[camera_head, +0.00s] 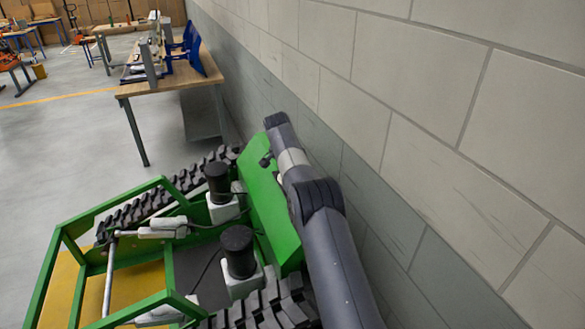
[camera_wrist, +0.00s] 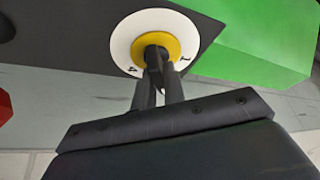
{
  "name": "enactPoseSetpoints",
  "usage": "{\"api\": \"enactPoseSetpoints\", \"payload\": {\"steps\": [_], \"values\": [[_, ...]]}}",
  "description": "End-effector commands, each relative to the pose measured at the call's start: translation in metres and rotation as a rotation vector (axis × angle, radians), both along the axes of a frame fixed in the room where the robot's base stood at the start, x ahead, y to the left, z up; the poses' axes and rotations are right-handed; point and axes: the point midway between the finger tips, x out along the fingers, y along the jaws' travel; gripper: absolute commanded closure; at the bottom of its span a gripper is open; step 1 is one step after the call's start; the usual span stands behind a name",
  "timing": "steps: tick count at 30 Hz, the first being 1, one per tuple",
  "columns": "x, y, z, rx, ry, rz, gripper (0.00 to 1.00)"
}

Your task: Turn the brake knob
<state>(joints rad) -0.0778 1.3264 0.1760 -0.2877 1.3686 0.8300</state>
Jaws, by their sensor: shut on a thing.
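The brake knob (camera_wrist: 153,52) is a small dark knob in the middle of a yellow disc (camera_wrist: 175,46) on a round white dial (camera_wrist: 122,42). The digits 1 and 4 show on the dial's lower edge. My gripper (camera_wrist: 157,68) is shut on the knob, its two dark fingers close together around it. The fingers hide part of the knob and the lower dial. In the head view my arm reaches past the green tracked carrier (camera_head: 262,195); the knob and fingertips cannot be made out there.
A block wall (camera_head: 440,110) runs close along the right of my arm. The carrier's black tracks (camera_head: 125,210) and dark cylinders (camera_head: 237,252) lie to the left. A wooden table (camera_head: 205,78) stands behind. A red part (camera_wrist: 4,107) shows at the wrist view's left edge.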

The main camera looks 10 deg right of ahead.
Motion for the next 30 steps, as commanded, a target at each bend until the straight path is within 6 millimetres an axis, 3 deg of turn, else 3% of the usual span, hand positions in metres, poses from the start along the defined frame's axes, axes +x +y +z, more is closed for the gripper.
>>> {"api": "enactPoseSetpoints", "payload": {"steps": [19, 20, 21, 27, 30], "values": [[-0.0003, 0.0003, -0.001, 0.002, 0.002, -0.049, 1.0], [-0.0003, 0.0003, -0.001, 0.002, 0.002, -0.049, 0.87], [-0.0003, 0.0004, -0.001, 0.002, 0.002, -0.049, 0.83], [-0.0002, 0.0001, -0.0005, 0.001, 0.002, -0.049, 0.67], [-0.0001, 0.0001, -0.0004, 0.001, 0.002, -0.049, 0.67]]}}
